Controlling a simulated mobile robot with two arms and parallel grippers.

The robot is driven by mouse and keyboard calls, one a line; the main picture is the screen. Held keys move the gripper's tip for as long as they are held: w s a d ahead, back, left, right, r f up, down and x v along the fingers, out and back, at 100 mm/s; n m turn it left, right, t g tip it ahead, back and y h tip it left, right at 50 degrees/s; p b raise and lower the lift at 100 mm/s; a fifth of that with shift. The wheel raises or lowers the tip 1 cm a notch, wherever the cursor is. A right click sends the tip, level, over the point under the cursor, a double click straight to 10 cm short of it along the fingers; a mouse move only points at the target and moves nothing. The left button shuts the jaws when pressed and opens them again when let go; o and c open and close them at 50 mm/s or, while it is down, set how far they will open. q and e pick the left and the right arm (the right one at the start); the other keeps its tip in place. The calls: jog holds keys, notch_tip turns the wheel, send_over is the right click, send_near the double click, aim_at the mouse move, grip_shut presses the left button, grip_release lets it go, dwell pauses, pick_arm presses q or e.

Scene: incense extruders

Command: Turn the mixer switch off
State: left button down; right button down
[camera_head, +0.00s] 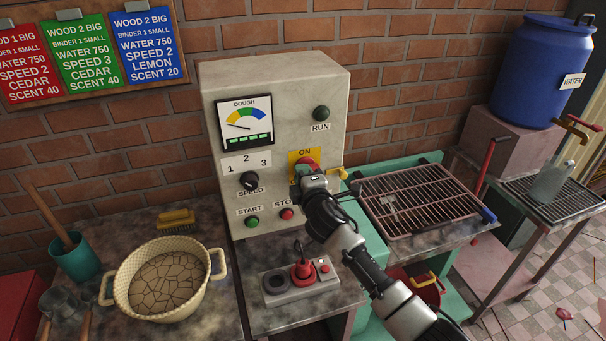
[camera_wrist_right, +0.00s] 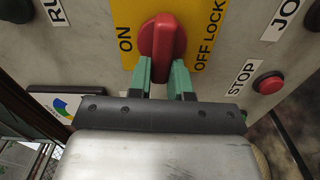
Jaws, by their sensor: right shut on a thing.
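The mixer switch (camera_head: 308,165) is a red rotary knob on a yellow plate on the front of the pale control box (camera_head: 275,95). In the right wrist view the red knob (camera_wrist_right: 162,45) lies between the "ON" and "OFF LOCK" labels, its ridge running up and down in the picture. My right gripper (camera_head: 314,178) is at the knob. In the right wrist view its green fingers (camera_wrist_right: 162,75) are shut on the knob's near end. My arm hides part of the yellow plate in the head view. My left gripper is not in view.
The box also bears a speed dial (camera_head: 249,181), a green start button (camera_head: 252,222), a red stop button (camera_head: 287,214) and a dough gauge (camera_head: 245,122). A red-and-grey pedestal control (camera_head: 302,272) stands below. A basin (camera_head: 128,285) is at left, a grill tray (camera_head: 420,200) at right.

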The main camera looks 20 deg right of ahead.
jog(key=shift+f+n, duration=0.1)
jog(key=shift+n, duration=0.4)
jog(key=c, duration=1)
grip_release()
jog(key=shift+c, duration=0.2)
jog(key=s+b, duration=0.2)
jog(key=s, duration=0.8)
jog(key=shift+s+d, duration=0.2)
jog(key=shift+s, duration=0.2)
